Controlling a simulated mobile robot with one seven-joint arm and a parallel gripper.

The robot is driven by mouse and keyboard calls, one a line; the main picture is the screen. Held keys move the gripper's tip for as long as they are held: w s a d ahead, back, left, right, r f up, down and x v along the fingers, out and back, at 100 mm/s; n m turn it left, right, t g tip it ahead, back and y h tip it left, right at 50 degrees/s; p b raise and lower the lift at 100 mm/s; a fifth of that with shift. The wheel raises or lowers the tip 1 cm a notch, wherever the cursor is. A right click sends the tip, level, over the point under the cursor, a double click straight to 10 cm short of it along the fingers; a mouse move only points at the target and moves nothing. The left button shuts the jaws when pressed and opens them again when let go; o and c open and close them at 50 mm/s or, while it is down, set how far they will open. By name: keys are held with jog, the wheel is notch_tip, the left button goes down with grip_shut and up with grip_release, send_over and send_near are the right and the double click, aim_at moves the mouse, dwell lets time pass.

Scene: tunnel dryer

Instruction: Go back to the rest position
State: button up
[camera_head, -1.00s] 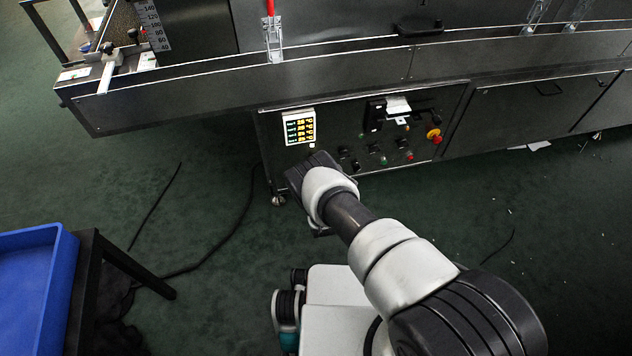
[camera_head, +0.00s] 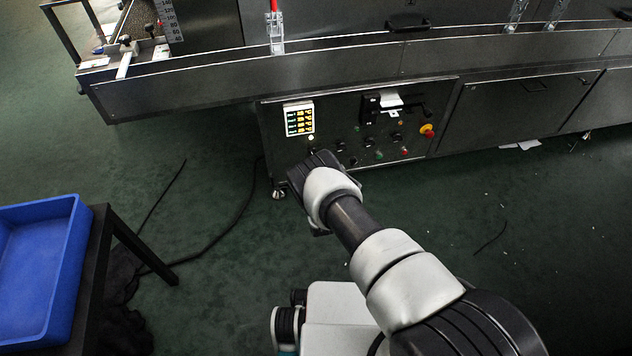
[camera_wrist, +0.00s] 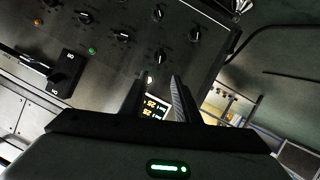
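My gripper shows in the wrist view (camera_wrist: 160,98), with its two dark fingers apart and nothing seen between them. Beyond the fingers is the dryer's control panel (camera_wrist: 110,50), with several black knobs and a small lit display (camera_wrist: 155,107) partly hidden behind the fingers. In the head view, my arm reaches toward the control panel (camera_head: 350,120) on the front of the steel tunnel dryer (camera_head: 340,65). The gripper's fingers are hidden there behind my own wrist. The display (camera_head: 299,119) is lit with yellow and green digits.
A blue tray (camera_head: 75,262) rests on a dark table (camera_head: 100,275) at the left. A black cable (camera_head: 235,215) lies on the green floor (camera_head: 400,205). A red emergency button (camera_head: 427,131) is on the panel's right. Floor at lower right is mostly clear.

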jog(key=shift+s+r, duration=0.1)
jog(key=shift+s, duration=0.15)
dwell(0.4)
jog(key=w+d+r+m+g, duration=0.1)
jog(key=w+r, duration=0.2)
jog(key=r, duration=0.7)
jog(key=w+d+r+m+g, duration=0.1)
jog(key=w+r, duration=0.2)
jog(key=r, duration=0.6)
jog(key=w+d+r+m+g, duration=0.1)
jog(key=w+d+r, duration=0.1)
jog(key=r, duration=0.8)
jog(key=s+d+r+m+g, duration=0.1)
jog(key=s+d+r, duration=0.3)
jog(key=s+r, duration=0.75)
jog(key=s+d+r+m+g, duration=0.1)
jog(key=s+d+r, duration=0.3)
jog(key=s+r, duration=0.75)
jog(key=s+d+r+g+h, duration=0.1)
jog(key=s+d+r, duration=0.2)
jog(key=s, duration=0.9)
jog(key=s+d+r+g+h, duration=0.15)
jog(key=s+r, duration=0.25)
jog(key=s, duration=0.7)
notch_tip(320, 180, up, 27)
jog(key=s+p, duration=0.1)
jog(key=p, duration=2.7)
jog(key=shift+d+r+m+y, duration=0.2)
jog(key=shift+d+m+y, duration=0.2)
jog(key=shift+d+y, duration=0.05)
